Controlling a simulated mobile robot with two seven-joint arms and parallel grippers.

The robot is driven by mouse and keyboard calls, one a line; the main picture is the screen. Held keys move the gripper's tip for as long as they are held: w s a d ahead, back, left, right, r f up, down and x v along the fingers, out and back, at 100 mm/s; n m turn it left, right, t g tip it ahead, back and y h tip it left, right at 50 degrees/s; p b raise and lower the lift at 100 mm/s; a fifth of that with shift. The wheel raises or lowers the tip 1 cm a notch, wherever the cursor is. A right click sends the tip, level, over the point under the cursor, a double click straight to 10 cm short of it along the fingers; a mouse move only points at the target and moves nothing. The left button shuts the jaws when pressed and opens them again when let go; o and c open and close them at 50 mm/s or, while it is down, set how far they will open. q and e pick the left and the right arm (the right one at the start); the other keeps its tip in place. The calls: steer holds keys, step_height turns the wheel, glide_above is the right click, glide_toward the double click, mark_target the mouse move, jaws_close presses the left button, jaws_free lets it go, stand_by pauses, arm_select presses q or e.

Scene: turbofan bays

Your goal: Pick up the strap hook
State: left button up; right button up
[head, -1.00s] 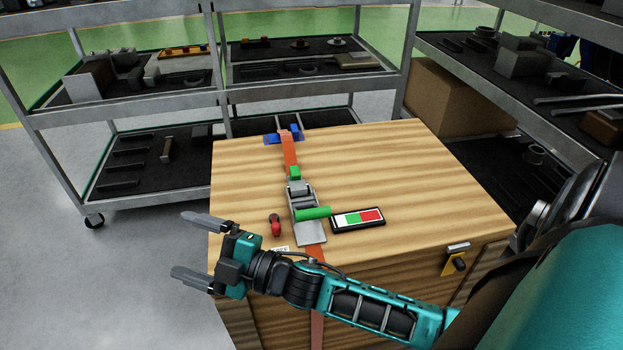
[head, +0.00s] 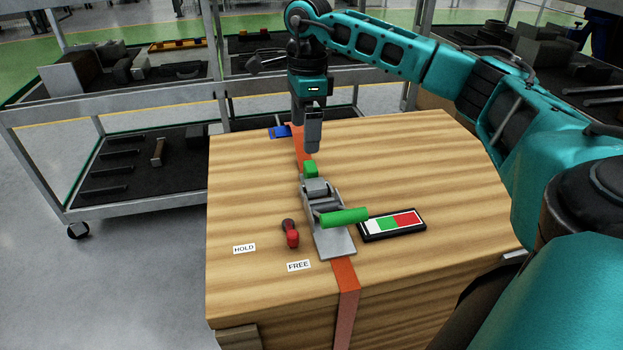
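I cannot make out a strap hook for certain. An orange strap (head: 343,275) runs over a wooden crate (head: 430,165) through a grey ratchet buckle (head: 333,243) with a green handle (head: 344,217). A small green block (head: 310,169) sits on the strap behind the buckle. A blue fitting (head: 280,132) lies at the strap's far end, partly hidden by my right gripper (head: 313,150). That gripper points down over the strap behind the green block. Its fingers overlap in this view, so their opening and any contact are unclear. My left gripper is out of view.
A red lever (head: 291,237) stands left of the buckle, near labels HOLD (head: 244,248) and FREE (head: 298,266). A black-framed panel (head: 393,225) with white, green and red fields lies right. Shelves (head: 150,95) stand behind. The crate's right top is clear under my arm.

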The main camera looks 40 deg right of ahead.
steer(key=d, duration=0.2)
steer(key=b, duration=0.2)
glide_above(313, 171)
steer(key=shift+h, duration=0.3)
step_height(313, 171, down, 6)
steer(key=shift+f, duration=0.45)
step_height(313, 171, down, 5)
steer(key=shift+r+b, duration=0.15)
steer(key=shift+b, duration=0.95)
steer(key=shift+f, duration=0.3)
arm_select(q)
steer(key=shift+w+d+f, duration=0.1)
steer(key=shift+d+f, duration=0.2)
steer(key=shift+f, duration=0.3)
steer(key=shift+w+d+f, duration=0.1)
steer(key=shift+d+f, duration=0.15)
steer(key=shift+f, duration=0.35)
arm_select(e)
steer(key=c, duration=0.8)
